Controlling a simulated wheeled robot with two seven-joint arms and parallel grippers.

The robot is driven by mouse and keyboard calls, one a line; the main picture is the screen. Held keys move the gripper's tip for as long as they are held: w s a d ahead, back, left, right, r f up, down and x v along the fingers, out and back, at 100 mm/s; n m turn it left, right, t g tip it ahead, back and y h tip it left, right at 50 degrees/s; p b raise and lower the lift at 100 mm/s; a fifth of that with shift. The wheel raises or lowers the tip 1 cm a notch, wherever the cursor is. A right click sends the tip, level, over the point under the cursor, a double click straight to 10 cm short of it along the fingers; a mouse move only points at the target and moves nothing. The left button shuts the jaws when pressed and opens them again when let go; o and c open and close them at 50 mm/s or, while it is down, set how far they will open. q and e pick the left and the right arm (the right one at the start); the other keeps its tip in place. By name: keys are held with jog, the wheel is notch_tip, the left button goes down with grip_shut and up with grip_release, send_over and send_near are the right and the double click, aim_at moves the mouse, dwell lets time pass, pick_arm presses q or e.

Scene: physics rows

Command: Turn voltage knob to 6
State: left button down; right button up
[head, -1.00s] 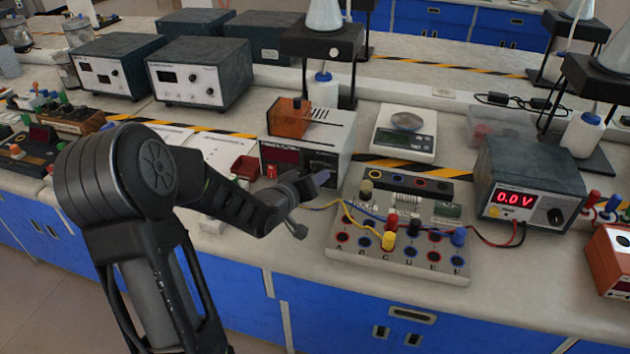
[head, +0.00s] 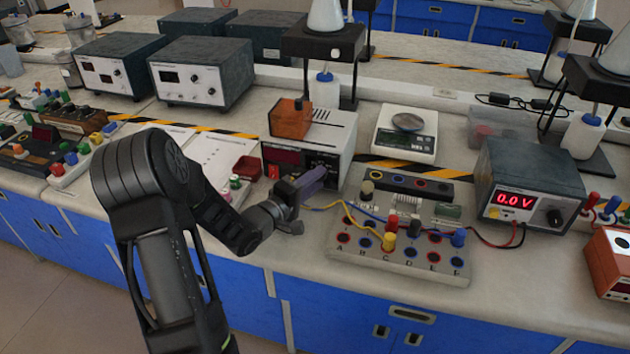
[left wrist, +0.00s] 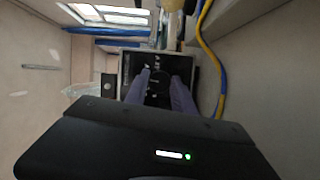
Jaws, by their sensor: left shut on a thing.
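A white power supply (head: 343,142) with a dark front panel and an unlit display (head: 284,156) stands at the middle of the bench. My left gripper (head: 313,182) is in front of the right part of this panel. In the left wrist view its two purple fingers (left wrist: 162,92) reach to the dark panel, one on each side of a dark round knob (left wrist: 158,86), and are shut on it. The knob's pointer and scale cannot be read, and in the head view the gripper hides the knob. My right gripper is not in view.
A circuit board (head: 408,262) with plugs and wires lies close to the right of my gripper. Another supply (head: 530,178) at the right reads 0.0 V. A scale (head: 405,140) stands behind the board. A small red box (head: 247,168) is left of the panel.

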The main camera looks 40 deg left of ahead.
pick_arm(q)
jog(key=shift+f+n, duration=0.1)
jog(key=shift+n, duration=0.4)
jog(key=c, duration=1.1)
grip_release()
jog(key=shift+o, duration=0.2)
jog(key=shift+t, duration=0.3)
jog(key=s, duration=0.7)
jog(key=shift+s+a+b, duration=0.25)
jog(key=shift+s+b, duration=0.15)
